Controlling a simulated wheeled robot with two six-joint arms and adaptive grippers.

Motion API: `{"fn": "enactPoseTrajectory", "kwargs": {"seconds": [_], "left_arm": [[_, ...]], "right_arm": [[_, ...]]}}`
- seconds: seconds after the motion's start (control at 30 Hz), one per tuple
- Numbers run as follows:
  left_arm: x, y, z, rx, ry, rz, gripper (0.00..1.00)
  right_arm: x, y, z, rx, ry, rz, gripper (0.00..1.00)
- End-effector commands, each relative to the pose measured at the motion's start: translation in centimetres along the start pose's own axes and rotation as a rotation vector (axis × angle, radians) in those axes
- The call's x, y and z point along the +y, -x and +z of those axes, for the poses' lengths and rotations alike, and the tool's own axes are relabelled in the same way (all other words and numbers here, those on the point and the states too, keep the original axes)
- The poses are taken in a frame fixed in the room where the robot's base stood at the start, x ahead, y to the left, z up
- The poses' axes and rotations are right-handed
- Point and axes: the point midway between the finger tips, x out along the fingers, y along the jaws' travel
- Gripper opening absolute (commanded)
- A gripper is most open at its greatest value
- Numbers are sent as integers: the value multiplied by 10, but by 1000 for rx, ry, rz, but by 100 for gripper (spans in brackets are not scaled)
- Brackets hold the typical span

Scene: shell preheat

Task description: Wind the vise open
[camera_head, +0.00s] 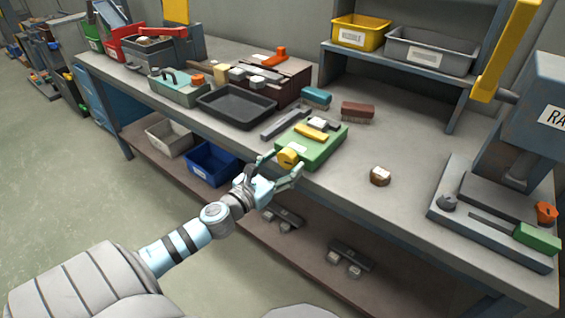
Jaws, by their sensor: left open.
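A green block-like fixture (324,150), which looks like the vise, sits at the front edge of the grey workbench. A yellow bar (311,132) and a pale piece lie on its top. A round yellow knob (288,157) sticks out of its front side towards me. My left gripper (280,165) is open in front of the knob, one finger on each side of it in the picture. I cannot tell whether the fingers touch the knob. My right gripper is not in view.
A black tray (237,122) stands left of the vise. A small brown piece (380,176) and a large press (486,195) are to the right. Brushes (358,112) lie behind. Blue (210,181) and grey bins stand on the lower shelf. The bench right of the vise is mostly clear.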

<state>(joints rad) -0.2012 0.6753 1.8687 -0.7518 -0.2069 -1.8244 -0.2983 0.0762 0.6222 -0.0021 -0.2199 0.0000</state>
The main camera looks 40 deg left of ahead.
Motion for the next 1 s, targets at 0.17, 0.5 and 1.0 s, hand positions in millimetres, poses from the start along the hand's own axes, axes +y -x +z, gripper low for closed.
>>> {"fn": "enactPoseTrajectory", "kwargs": {"seconds": [0.17,0.5,1.0], "left_arm": [[0,0,-1,1,0,1,52],[-2,0,-1,1,3,-1,17],[0,1,0,1,199,1,17]], "right_arm": [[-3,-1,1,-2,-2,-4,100],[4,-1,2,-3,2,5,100],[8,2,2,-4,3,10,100]]}}
